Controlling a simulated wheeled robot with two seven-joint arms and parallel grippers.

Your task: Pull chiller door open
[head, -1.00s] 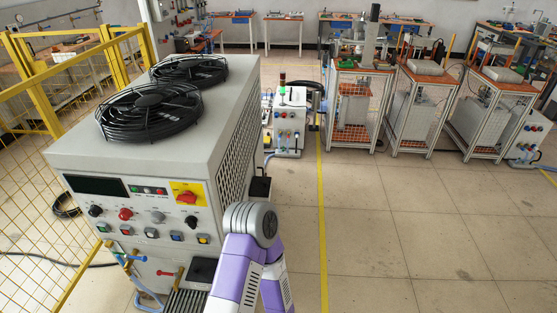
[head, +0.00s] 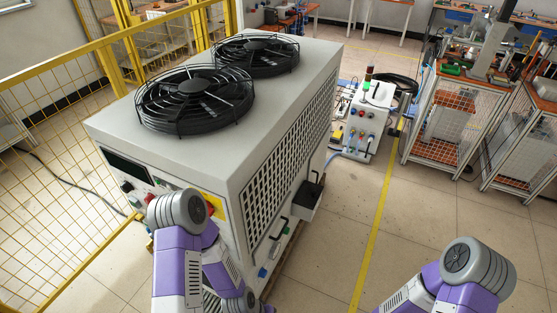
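The chiller (head: 215,150) is a large light-grey cabinet with two black fans on top. It stands left of centre, its right side turned partly towards me. That side has a black grille (head: 285,150) and, below it, a black handle (head: 279,229). I see no door standing open; the front is largely hidden behind my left arm. My purple and grey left arm is in front of the chiller's near corner. My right arm is at the lower right, over the floor. Neither gripper's fingers show.
A grey box with a black top (head: 308,197) juts from the chiller's right side. A yellow mesh fence (head: 60,210) runs along the left. A small control unit (head: 362,120) and caged workbenches (head: 440,120) stand behind at right. Floor right of the chiller is clear.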

